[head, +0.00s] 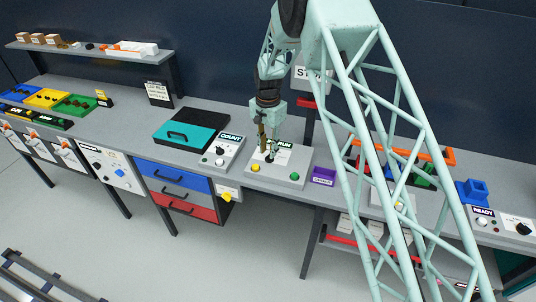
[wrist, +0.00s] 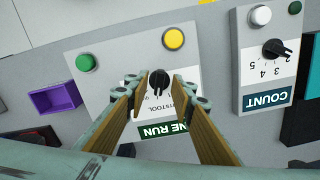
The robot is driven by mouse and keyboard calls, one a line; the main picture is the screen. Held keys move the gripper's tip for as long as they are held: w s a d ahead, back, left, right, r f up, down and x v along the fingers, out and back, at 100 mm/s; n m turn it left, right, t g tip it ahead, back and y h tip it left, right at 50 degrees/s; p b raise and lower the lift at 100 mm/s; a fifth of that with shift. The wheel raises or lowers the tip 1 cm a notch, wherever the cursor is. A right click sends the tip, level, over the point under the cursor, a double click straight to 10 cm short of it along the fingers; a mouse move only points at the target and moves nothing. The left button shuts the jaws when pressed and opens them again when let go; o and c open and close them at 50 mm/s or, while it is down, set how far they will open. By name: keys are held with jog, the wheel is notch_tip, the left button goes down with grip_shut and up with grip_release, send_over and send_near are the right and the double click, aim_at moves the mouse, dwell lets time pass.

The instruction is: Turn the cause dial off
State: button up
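A grey box labelled RUN (head: 280,174) stands on the bench. In the wrist view its sign reads "NE RUN" (wrist: 163,132), upside down and partly covered. A black dial (wrist: 158,80) sits on a white scale plate in its middle. No label reading "cause" is legible, so I cannot tell whether this is the cause dial. My gripper (head: 266,146) is over this box, pointing down. In the wrist view my gripper (wrist: 155,88) is open, one finger on each side of the dial, with gaps showing. Part of the scale lettering is hidden by the fingers.
The box carries a yellow button (wrist: 173,39) and a green button (wrist: 86,62). A COUNT box (wrist: 270,60) with its own black dial stands beside it. A purple tray (wrist: 56,100) lies on the other side. A teal-lidded case (head: 190,135) is farther left.

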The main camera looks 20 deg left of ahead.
aim_at(268, 156)
jog(key=shift+f, duration=1.55)
grip_shut()
